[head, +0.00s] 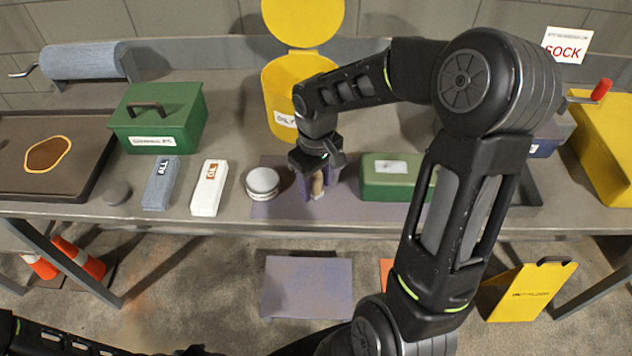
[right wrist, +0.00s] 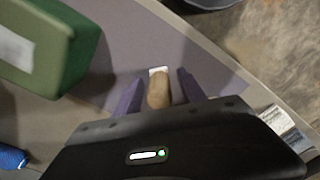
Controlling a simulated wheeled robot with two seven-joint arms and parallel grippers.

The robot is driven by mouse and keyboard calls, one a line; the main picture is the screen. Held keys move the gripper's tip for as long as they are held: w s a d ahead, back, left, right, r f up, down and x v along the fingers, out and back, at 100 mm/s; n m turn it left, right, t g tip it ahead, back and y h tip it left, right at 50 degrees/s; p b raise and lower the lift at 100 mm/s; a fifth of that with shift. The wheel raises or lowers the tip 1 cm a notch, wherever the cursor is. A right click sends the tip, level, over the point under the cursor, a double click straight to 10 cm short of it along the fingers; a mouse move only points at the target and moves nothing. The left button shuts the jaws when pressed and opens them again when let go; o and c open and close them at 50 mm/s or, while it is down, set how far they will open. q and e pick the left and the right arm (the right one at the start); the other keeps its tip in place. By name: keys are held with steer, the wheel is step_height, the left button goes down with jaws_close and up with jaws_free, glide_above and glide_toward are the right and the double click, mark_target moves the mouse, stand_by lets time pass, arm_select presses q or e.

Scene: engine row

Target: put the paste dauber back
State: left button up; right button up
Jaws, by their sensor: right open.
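The paste dauber, a short tan wooden-looking piece (head: 317,185) with a pale end, is on the grey-purple mat (head: 285,208) at the bench's front edge. It also shows in the right wrist view (right wrist: 158,90). My right gripper (head: 318,188) is over it, with its purple fingers (right wrist: 160,92) on either side. The fingers are open, with gaps to the dauber. The gripper body hides the dauber's other end. A round pale-lidded tin (head: 262,181) stands just left of the gripper on the mat. My left gripper is not in view.
A green box (head: 392,182) stands close right of the gripper. White (head: 209,188) and blue-grey (head: 160,183) blocks lie left. A yellow lidded bin (head: 285,95) stands behind. A green toolbox (head: 158,115) and brown tray (head: 75,150) are farther left.

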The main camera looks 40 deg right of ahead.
mark_target(316, 174)
step_height(316, 174, up, 12)
steer(key=shift+r, duration=0.15)
stand_by(0.5)
